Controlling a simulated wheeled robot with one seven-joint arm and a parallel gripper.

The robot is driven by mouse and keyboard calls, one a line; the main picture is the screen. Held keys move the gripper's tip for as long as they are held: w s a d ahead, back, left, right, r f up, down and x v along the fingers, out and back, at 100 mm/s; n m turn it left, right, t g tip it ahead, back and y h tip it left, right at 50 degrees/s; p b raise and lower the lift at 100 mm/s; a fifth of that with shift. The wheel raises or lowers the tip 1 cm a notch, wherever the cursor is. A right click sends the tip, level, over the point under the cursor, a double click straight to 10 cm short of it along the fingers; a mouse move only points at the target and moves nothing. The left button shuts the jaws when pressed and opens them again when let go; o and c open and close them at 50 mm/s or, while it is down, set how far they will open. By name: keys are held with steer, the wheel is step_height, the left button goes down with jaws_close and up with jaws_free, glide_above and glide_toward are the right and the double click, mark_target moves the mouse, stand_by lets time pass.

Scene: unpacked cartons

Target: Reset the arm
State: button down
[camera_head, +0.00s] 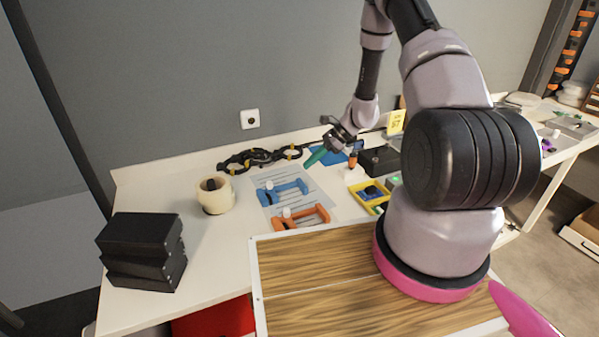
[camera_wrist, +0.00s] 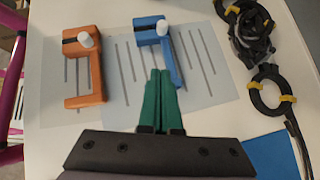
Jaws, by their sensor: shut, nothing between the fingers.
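My gripper (camera_head: 316,158) is at the end of my arm, over the white table. In the wrist view its two green fingers (camera_wrist: 160,92) are together with nothing between them. The fingertips show just beside the blue clamp-like piece (camera_wrist: 152,32); I cannot tell how far above it they are. That blue piece (camera_head: 284,191) also shows in the head view, left of and below the gripper. My arm reaches out over the table from its base at the right.
An orange clamp-like piece (camera_head: 303,217) lies near the blue one on striped sheets. A cream roll (camera_head: 213,196) and stacked black boxes (camera_head: 143,247) stand left. A yellow tray (camera_head: 371,197) and small items crowd the right.

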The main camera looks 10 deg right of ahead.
steer(key=s+r+n+t+h, duration=0.1)
steer(key=s+r+n, duration=0.25)
steer(key=r, duration=1.05)
steer(key=s+r+n+h, duration=0.2)
steer(key=r+n, duration=0.2)
steer(key=r, duration=0.9)
steer(key=s+d+r+n+t+h, duration=0.1)
steer(key=s+r+n+t+h, duration=0.1)
steer(key=s+r, duration=0.7)
steer(key=s+d+r+n+t+h, duration=0.1)
steer(key=s+r+n+t+h, duration=0.1)
steer(key=s+r+n, duration=0.3)
steer(key=shift+s+d+r+t, duration=0.3)
steer(key=shift+s+r+t, duration=0.6)
steer(key=shift+s+r, duration=1.8)
steer(key=shift+s+f, duration=0.55)
steer(key=shift+f, duration=0.05)
